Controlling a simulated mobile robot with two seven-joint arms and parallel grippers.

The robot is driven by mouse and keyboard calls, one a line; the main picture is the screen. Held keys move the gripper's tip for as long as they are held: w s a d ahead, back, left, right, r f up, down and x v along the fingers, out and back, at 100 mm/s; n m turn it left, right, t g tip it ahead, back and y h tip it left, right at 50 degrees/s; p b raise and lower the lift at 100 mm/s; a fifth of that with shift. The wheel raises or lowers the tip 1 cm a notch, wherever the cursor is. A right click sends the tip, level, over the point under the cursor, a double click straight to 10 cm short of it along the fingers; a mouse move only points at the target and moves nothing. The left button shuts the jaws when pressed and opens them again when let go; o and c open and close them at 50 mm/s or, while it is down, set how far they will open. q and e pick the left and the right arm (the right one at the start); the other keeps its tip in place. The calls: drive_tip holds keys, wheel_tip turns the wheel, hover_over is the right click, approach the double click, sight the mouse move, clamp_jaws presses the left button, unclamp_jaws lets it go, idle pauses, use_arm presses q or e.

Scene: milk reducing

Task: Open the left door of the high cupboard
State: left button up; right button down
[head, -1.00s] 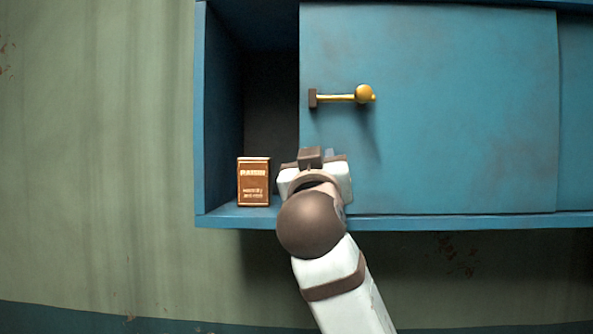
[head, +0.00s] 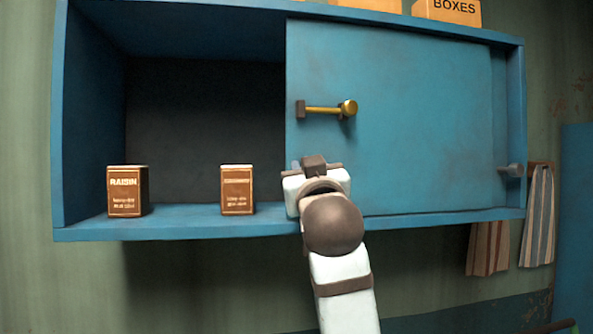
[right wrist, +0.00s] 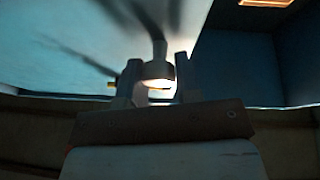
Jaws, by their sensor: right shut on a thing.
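The blue high cupboard (head: 180,231) hangs on the wall in the head view. Its left sliding door (head: 420,120) stands well to the right, overlapping most of the right door (head: 509,120). The cupboard's left side is open. My right gripper (head: 313,166) is at the door's lower left corner. In the right wrist view my gripper (right wrist: 158,88) is shut on a dark round-headed handle (right wrist: 158,70) whose post meets the door. The gripper mostly hides this handle in the head view. My left gripper is not in view.
Two brown boxes, a raisin box (head: 127,192) and a smaller-looking one (head: 237,190), stand on the cupboard floor. A brass bar with a knob (head: 327,109) sits on the door. Yellow boxes (head: 446,11) rest on top. Striped towels (head: 538,215) hang at the right.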

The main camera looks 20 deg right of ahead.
drive_tip(key=shift+d, duration=0.15)
drive_tip(key=c, duration=1.1)
unclamp_jaws()
drive_tip(key=shift+w, duration=0.1)
drive_tip(key=b+v, duration=0.3)
drive_tip(key=v, duration=1.1)
drive_tip(key=shift+b, duration=0.35)
drive_tip(key=shift+w, duration=0.15)
